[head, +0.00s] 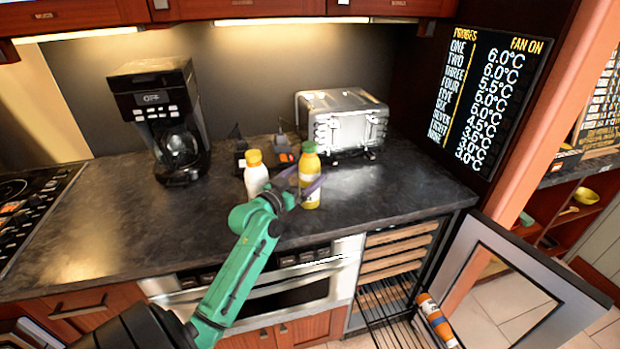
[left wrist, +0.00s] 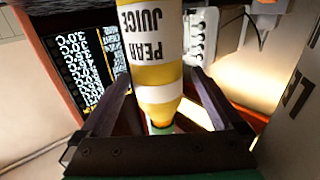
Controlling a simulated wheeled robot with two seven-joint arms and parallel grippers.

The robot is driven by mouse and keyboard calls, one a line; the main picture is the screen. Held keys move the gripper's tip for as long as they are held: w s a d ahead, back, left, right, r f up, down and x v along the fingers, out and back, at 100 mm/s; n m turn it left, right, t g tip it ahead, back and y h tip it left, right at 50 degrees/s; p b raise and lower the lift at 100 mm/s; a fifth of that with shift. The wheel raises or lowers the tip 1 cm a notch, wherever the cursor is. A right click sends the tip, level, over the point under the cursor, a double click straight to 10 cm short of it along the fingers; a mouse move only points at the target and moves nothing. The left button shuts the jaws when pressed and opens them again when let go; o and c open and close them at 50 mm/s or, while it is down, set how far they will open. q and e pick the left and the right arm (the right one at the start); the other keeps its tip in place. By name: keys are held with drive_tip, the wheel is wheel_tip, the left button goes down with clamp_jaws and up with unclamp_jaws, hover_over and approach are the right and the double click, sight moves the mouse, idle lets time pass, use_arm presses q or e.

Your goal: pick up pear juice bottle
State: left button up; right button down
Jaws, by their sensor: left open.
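The pear juice bottle (head: 309,188) is yellow with a white label band and a green cap. It stands upright on the dark counter near its front edge. In the left wrist view the bottle (left wrist: 152,50) appears upside down, with "PEAR JUICE" readable on its label. The left wrist view shows the gripper (left wrist: 160,78) with gaps between the fingers and the bottle. My right gripper is not in view.
A white bottle with an orange cap (head: 256,176) stands close left of the pear juice. A toaster (head: 342,122) is behind, and a coffee maker (head: 165,120) stands left. An open cooler door (head: 515,285) is at lower right, with an orange bottle (head: 436,318) beside it.

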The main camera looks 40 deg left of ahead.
use_arm(q)
drive_tip(key=w, duration=0.3)
drive_tip(key=w+p, duration=0.1)
drive_tip(key=shift+w+r, duration=0.25)
drive_tip(key=shift+r, duration=0.1)
drive_tip(key=shift+w+f, duration=0.15)
drive_tip(key=shift+w, duration=0.1)
drive_tip(key=c, duration=0.6)
clamp_jaws()
drive_tip(key=shift+a, duration=0.1)
drive_tip(key=shift+r, duration=0.55)
wheel_tip(320, 180, up, 19)
drive_tip(key=b, duration=0.2)
